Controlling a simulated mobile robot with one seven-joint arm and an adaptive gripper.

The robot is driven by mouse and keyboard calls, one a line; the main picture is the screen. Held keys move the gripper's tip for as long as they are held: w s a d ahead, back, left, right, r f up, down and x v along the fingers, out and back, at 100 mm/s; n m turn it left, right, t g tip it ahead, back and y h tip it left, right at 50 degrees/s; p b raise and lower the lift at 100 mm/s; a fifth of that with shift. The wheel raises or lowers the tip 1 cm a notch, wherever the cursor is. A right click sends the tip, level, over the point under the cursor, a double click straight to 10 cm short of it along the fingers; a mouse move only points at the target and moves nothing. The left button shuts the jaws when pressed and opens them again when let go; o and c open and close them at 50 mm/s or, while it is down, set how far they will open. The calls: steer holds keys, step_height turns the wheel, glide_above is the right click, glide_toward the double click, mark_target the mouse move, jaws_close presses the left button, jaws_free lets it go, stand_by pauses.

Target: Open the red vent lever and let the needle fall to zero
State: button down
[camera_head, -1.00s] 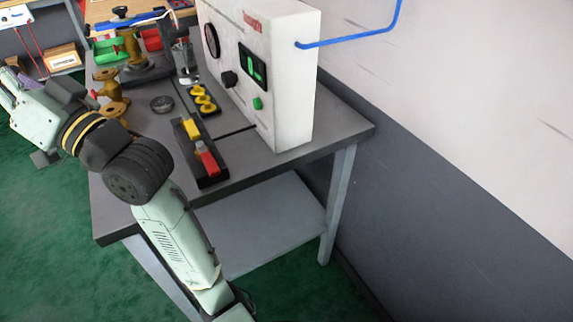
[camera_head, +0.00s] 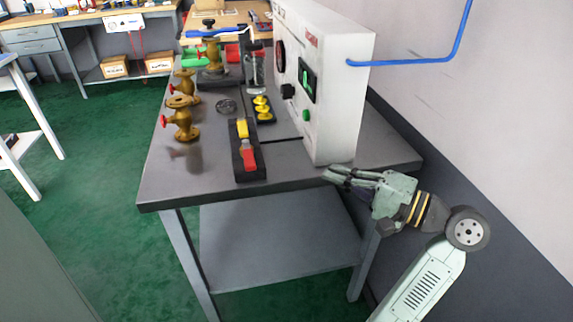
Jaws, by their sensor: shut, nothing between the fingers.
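Two brass valves, a front one (camera_head: 182,118) and one behind it (camera_head: 186,85), stand upright at the table's left side. Each has a small red handle on its left, and I cannot tell which red part is the vent lever. A round dark dial (camera_head: 280,60) is on the side of the white panel box (camera_head: 345,105); its needle is too small to read. My gripper (camera_head: 334,175) is shut and empty at the table's right front edge, beside the lower front of the box, apart from both valves. Whether it touches the table is unclear.
A black tray (camera_head: 238,172) holds a yellow and a red block. Several yellow parts (camera_head: 262,107) lie in another tray behind it. A blue hose (camera_head: 410,62) runs from the box. The table top (camera_head: 205,165) is bare at front left.

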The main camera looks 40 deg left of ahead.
steer(key=p, duration=0.2)
glide_toward(248, 154)
steer(key=w+a+f, duration=0.1)
steer(key=w+a, duration=0.1)
steer(key=w, duration=0.2)
steer(key=s+a, duration=0.2)
steer(key=shift+s+a+f, duration=0.1)
steer(key=shift+s+a, duration=0.3)
steer(key=shift+a+p, duration=0.1)
steer(key=shift+p, duration=0.2)
